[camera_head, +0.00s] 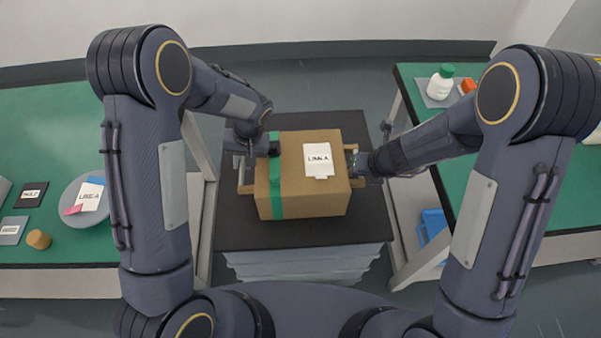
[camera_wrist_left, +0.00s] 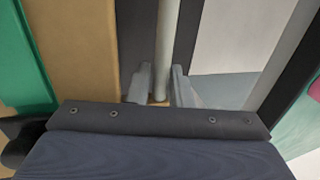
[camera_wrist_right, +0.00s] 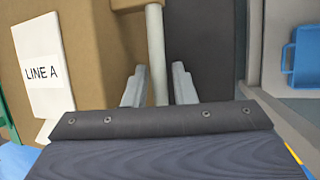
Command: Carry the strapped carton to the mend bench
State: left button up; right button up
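The strapped carton (camera_head: 308,200) is a brown box with a green strap (camera_head: 276,180) and a white LINE A label (camera_head: 318,160). It sits upright on a black-topped stand (camera_head: 270,234). A bar handle stands out on each side. My left gripper (camera_head: 258,148) is at the left handle (camera_wrist_left: 165,45); its fingers (camera_wrist_left: 161,80) lie close on both sides of the bar and look shut on it. My right gripper (camera_head: 356,162) is at the right handle (camera_wrist_right: 156,50); its fingers (camera_wrist_right: 160,80) straddle the bar, with a gap beside the right finger. The carton's underside is hidden.
A green-topped bench (camera_head: 60,247) on the left holds a round grey plate with a LINE A card and small tags. Another green-topped bench (camera_head: 420,90) on the right holds a white bottle (camera_head: 441,84). A blue bin (camera_head: 433,224) is below it. Benches flank the stand closely.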

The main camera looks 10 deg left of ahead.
pick_arm(q)
grip_shut()
pick_arm(e)
jog(key=c, duration=0.4)
grip_shut()
dwell(0.9)
